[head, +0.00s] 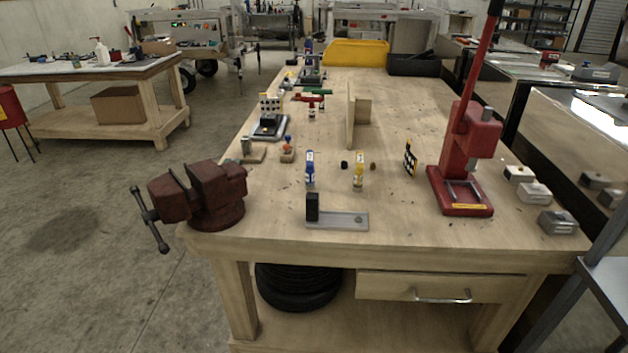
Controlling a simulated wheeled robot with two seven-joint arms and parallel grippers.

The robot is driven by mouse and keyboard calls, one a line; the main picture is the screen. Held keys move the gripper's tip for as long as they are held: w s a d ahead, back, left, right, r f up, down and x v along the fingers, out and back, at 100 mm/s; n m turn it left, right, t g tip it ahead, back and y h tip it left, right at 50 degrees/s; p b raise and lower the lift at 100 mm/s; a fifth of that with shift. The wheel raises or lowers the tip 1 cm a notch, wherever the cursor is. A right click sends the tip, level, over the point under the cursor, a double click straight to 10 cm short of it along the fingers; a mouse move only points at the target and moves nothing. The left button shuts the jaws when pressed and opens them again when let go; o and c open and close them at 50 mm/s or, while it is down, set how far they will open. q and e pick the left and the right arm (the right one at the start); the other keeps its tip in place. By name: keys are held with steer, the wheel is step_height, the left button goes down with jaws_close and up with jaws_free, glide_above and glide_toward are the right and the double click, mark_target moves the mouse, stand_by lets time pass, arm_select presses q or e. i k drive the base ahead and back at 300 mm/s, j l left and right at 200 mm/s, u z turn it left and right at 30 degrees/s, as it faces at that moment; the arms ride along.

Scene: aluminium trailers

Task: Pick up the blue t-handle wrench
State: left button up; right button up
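I cannot make out a clear blue t-handle wrench in the head view. A small upright blue-and-white item (310,170), which looks like a bottle or tube, stands near the middle front of the wooden workbench (400,225). A small piece with a blue top (287,141) sits on a little wood block behind it to the left. Either is too small to identify surely. Neither of my grippers is in view.
A dark red vise (195,195) is at the bench's front left corner. A red press (466,160) stands at the right. A grey plate with a black block (337,218) lies at the front. An upright wooden board (351,118) stands mid-bench. A yellow bottle (359,172) is nearby.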

mark_target(309, 182)
steer(key=j+u, duration=0.15)
steer(key=j, duration=0.35)
steer(key=j+u, duration=0.15)
steer(key=j, duration=0.35)
steer(key=i+j+u, duration=0.15)
steer(key=j, duration=0.35)
